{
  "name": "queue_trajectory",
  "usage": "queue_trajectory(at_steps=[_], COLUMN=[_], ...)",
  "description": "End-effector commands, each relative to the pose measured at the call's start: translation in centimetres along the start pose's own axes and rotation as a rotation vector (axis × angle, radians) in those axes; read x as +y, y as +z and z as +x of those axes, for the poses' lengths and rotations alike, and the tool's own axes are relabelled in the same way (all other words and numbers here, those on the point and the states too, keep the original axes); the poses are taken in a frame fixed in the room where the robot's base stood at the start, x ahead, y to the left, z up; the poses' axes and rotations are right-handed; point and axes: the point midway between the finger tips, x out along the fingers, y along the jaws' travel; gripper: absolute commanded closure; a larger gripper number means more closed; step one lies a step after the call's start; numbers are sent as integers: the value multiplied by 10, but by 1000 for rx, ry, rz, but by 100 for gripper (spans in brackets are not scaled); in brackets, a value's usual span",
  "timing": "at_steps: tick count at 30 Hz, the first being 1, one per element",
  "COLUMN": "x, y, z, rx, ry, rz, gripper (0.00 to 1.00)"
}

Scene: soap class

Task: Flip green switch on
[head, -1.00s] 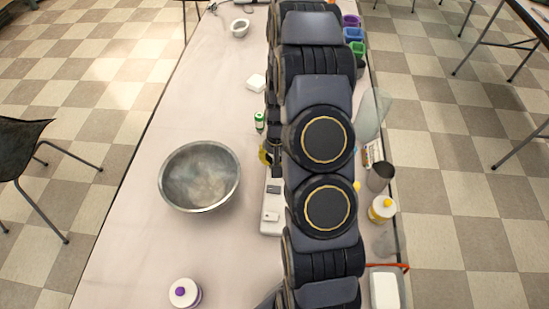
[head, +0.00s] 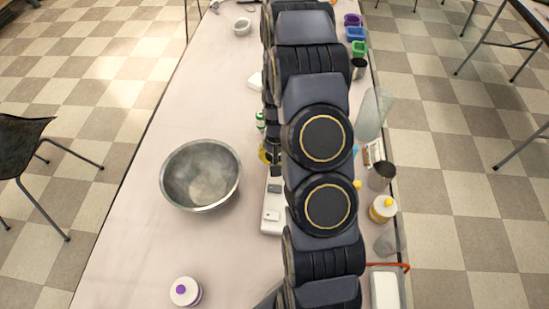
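No green switch can be made out in the head view. A white device (head: 273,207) with a small grey panel lies on the table, its right side hidden behind my arm. A small white bottle with a green cap (head: 260,121) stands just left of my arm. Narrow dark parts at the arm's left edge, near a yellow item (head: 265,154), may belong to my gripper. Its fingers cannot be told apart, and my arm covers the middle of the table.
A large metal bowl (head: 201,175) stands left of my arm, and a purple-capped container (head: 185,292) at the lower left. To the right are a yellow-capped bottle (head: 382,209), a dark cup (head: 381,176) and a clear glass vessel (head: 372,114). Coloured cups line the far right edge.

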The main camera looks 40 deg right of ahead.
Motion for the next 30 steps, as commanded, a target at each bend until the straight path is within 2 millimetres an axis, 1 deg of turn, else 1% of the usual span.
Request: queue_trajectory(at_steps=[1, 19, 30], x=[-2, -1, 17], y=[2, 4, 4], z=[4, 5, 2], rx=[-6, -9, -12], ry=[0, 1, 3], rz=[-1, -1, 2], gripper=[100, 100, 100])
